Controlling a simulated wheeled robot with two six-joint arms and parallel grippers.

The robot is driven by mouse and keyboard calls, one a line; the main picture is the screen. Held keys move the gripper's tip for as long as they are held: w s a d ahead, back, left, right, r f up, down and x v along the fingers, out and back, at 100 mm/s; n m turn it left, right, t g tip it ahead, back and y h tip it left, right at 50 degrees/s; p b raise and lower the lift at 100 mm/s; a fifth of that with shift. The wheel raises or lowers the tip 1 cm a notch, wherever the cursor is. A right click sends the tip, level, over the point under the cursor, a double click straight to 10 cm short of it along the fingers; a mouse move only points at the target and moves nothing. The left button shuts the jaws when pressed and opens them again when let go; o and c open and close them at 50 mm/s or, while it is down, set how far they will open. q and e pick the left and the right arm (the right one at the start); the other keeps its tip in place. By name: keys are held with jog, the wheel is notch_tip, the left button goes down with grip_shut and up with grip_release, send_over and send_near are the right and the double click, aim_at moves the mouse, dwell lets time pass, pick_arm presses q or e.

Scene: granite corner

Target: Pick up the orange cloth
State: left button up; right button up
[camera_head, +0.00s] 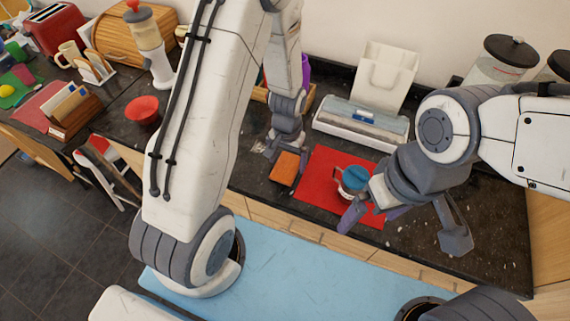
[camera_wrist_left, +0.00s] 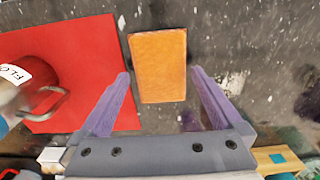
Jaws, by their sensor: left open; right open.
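The orange cloth (camera_head: 285,168) is a small flat rectangle on the dark granite counter, just left of the red mat. In the left wrist view the cloth (camera_wrist_left: 158,65) lies ahead of and partly between the two purple fingers of my left gripper (camera_wrist_left: 160,85), which is open and empty. In the head view my left gripper (camera_head: 280,145) comes down behind the cloth, its fingers mostly hidden. My right gripper (camera_head: 400,222) is open and empty over the right part of the red mat, beside the canister.
A red bowl (camera_head: 142,110) is at left.

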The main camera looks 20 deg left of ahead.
aim_at(287, 166)
pick_arm(q)
jog(key=shift+f, duration=0.65)
jog(key=c, duration=1.3)
jog(key=shift+o, duration=0.2)
notch_tip(287, 166, up, 10)
jog(key=b, duration=0.1)
